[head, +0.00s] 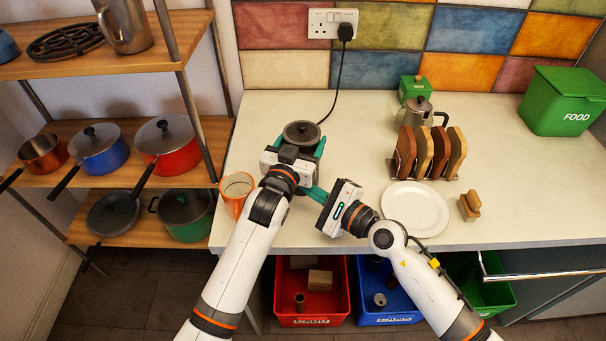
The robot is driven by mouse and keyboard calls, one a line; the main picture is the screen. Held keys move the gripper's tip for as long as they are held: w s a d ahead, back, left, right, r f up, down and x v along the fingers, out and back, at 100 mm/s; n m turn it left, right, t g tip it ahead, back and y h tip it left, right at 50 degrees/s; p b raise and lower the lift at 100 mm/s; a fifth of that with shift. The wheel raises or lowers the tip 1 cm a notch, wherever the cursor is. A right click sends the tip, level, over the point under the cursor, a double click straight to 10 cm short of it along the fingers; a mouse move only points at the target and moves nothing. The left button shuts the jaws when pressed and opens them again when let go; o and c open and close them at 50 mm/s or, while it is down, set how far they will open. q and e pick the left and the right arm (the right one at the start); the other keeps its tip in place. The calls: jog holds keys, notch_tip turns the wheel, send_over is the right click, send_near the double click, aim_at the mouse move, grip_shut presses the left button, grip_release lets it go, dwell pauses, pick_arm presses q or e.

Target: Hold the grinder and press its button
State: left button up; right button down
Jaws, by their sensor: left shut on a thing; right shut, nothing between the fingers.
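The grinder (302,131) stands on the counter near the wall, with its dark round lid showing. A black cord runs from behind it up to the wall socket. My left gripper (300,146) is shut on the grinder, with one teal finger on each side of it. The gripper body hides the grinder's lower front, and I cannot make out the button. My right gripper (309,191) is shut and empty. Its teal fingers point left, just in front of and to the right of my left gripper, apart from the grinder's lid.
An orange mug (236,191) stands close left of my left gripper. A white plate (415,208), a toast rack (428,153), a metal pot (420,112) and a small wooden item (470,205) are to the right. A shelf of pans stands left. The counter's right side is fairly clear.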

jog(key=shift+s+d, duration=0.15)
jog(key=shift+s, duration=2.3)
dwell(0.8)
pick_arm(q)
jog(key=o, duration=1.6)
jog(key=shift+o, duration=0.2)
jog(key=v, duration=1.2)
